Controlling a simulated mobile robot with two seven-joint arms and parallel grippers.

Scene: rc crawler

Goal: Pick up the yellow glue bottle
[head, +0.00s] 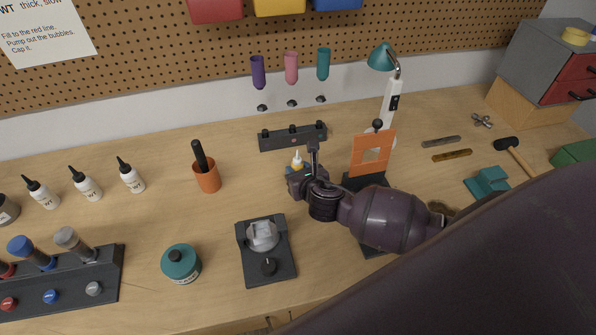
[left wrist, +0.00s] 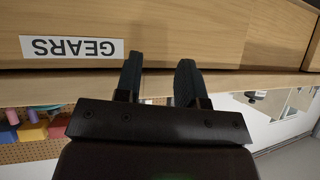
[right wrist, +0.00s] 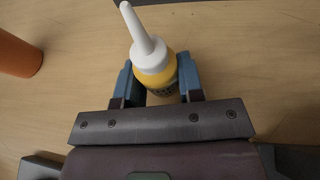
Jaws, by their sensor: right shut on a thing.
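The yellow glue bottle (right wrist: 155,72) has a white cap and a long white nozzle. In the right wrist view it stands between the two blue-padded fingers of my right gripper (right wrist: 160,85), which is shut on it. In the head view its tip (head: 297,158) shows just beyond my right gripper (head: 299,172); the rest is mostly hidden by the gripper. The bottle looks upright on the wooden table. My left gripper (left wrist: 160,82) is out of the head view. In the left wrist view it is open and empty, near a drawer front labelled GEARS (left wrist: 68,48).
An orange cup (head: 207,178) with a black handle stands left of the right gripper. A dark rack (head: 292,137) lies behind it, and an orange plate on a stand (head: 372,152) is close on the right. A black device (head: 266,250) and a teal jar (head: 181,263) are in front.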

